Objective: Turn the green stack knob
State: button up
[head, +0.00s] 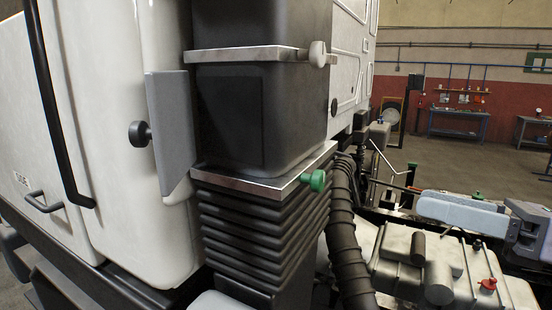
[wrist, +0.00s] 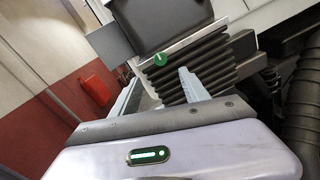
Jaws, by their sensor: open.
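The green stack knob (head: 317,180) sticks out from the pale metal plate (head: 262,184) between the dark upper stack box and the ribbed bellows. In the wrist view the green knob (wrist: 131,57) faces me as a round disc with a pale line across it. My gripper (wrist: 160,76) is open and empty, its two grey fingers apart.
A pale knob (head: 318,54) sits on the upper plate and a black knob (head: 139,133) on the left panel. A black ribbed hose (head: 349,245) runs close right of the bellows. A metal tank with a red knob (head: 488,284) lies below my arm.

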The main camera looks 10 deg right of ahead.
aim_at(323, 181)
jog(key=p+x, duration=0.3)
jog(key=x, duration=1.2)
jog(key=shift+w+a+f, duration=0.1)
jog(key=shift+a, duration=0.15)
jog(key=shift+w+a, duration=0.35)
jog(key=shift+w, duration=0.05)
jog(key=shift+c, duration=0.4)
jog(key=shift+f, duration=0.1)
grip_shut()
